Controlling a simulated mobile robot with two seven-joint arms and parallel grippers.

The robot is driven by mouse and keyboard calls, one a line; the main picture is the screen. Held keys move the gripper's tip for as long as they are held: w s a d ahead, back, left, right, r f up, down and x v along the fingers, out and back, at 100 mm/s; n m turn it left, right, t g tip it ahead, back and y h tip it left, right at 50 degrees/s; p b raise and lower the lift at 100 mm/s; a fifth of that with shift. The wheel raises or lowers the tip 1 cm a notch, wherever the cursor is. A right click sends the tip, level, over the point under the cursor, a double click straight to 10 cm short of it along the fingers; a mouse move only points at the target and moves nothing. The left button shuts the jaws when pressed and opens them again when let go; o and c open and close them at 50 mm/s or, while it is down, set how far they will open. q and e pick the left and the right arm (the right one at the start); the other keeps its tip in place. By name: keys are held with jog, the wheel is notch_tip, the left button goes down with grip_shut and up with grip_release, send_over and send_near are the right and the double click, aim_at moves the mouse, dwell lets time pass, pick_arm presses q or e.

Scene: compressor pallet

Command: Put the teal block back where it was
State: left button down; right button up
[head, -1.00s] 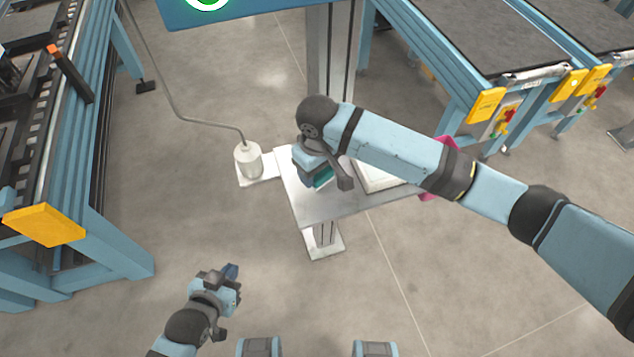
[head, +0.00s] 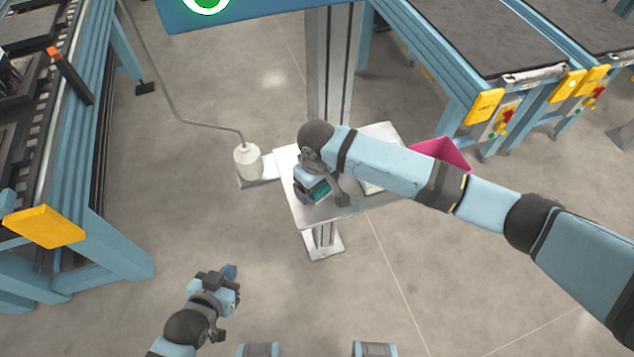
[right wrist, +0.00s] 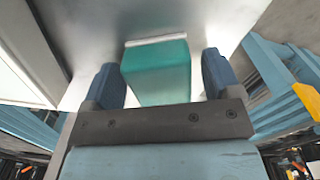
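The teal block (head: 319,190) is at the left part of the small grey table (head: 325,212), partly covered by my right gripper (head: 312,190). In the right wrist view the teal block (right wrist: 157,75) is between the two dark blue fingers of my right gripper (right wrist: 165,80). A gap shows at the right finger; the left finger is very close to the block, and I cannot tell whether it touches. A pale strip shows along the block's far edge. My left gripper (head: 228,278) is low at the left, away from the table; its finger opening is unclear.
A white tray or box (head: 371,187) is on the table, partly behind my right arm. A pink bin (head: 445,152) is at the right. A white cylinder (head: 247,162) stands left of the table, and a metal column (head: 330,70) behind it. Conveyors flank both sides.

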notch_tip(320, 180, up, 12)
jog(key=shift+r, duration=0.15)
dwell(0.5)
dwell(0.4)
